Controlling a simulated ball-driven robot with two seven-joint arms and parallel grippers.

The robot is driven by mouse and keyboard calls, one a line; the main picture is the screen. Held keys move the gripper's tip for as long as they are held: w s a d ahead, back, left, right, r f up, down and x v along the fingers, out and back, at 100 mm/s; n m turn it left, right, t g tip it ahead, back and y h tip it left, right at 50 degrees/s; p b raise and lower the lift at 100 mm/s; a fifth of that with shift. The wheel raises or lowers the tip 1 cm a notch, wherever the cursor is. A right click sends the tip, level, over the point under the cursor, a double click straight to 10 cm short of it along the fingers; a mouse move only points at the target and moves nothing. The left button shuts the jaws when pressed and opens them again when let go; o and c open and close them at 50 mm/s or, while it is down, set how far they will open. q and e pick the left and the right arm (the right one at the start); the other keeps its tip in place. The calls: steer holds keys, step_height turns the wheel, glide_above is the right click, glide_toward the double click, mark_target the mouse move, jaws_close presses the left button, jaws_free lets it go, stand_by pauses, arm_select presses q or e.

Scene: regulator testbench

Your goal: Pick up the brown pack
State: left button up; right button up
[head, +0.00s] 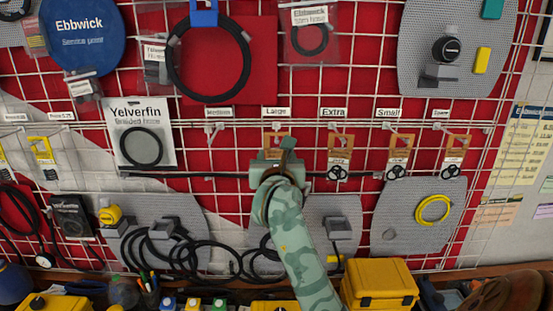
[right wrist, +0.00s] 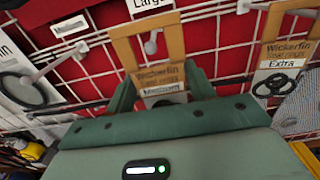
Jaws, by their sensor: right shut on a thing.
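The brown pack (right wrist: 160,76) hangs in the middle of the right wrist view, with an open frame-shaped top and print that seems to read "Wickerfin seal rings" and "Medium". A hook's tip shows inside its frame, under a "Large" label (right wrist: 152,4). My right gripper (right wrist: 163,92) has its green fingers on either side of the pack's lower part and is shut on it. In the head view my right gripper (head: 276,156) covers most of the pack, and only a bit of brown shows above it. My left gripper is not in view.
Similar brown packs hang to the right under "Extra" (head: 341,143), "Small" (head: 400,142) and "Spare" (head: 457,141). The "Medium" hook (head: 214,130) to the left looks empty. A Yelverfin pack (head: 142,137) hangs further left. A yellow case (head: 380,283) stands below.

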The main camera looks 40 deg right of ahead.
steer(key=p+v, duration=0.5)
steer(key=v, duration=1)
steer(key=shift+a, duration=0.15)
steer(key=shift+s+r, duration=0.1)
steer(key=shift+r, duration=0.15)
